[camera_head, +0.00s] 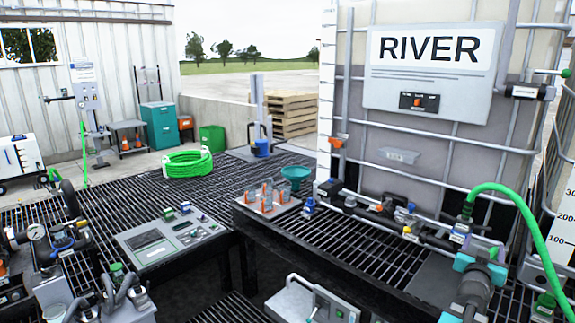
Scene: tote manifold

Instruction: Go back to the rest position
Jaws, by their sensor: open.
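My gripper is not seen in the head camera view, and no part of my arm can be made out for sure. The large tote marked RIVER (428,48) stands at the right behind a metal cage. A pipe manifold (385,217) with several valves runs along its foot. A green hose (528,222) arches down at the right beside a teal and grey fitting (472,285).
A control panel (170,238) lies on the grated deck at centre left. A coiled green hose (188,164) and a teal funnel (295,173) sit on the grating. Gauges and valves (62,240) crowd the lower left. A grey box with a handle (330,303) is at the bottom.

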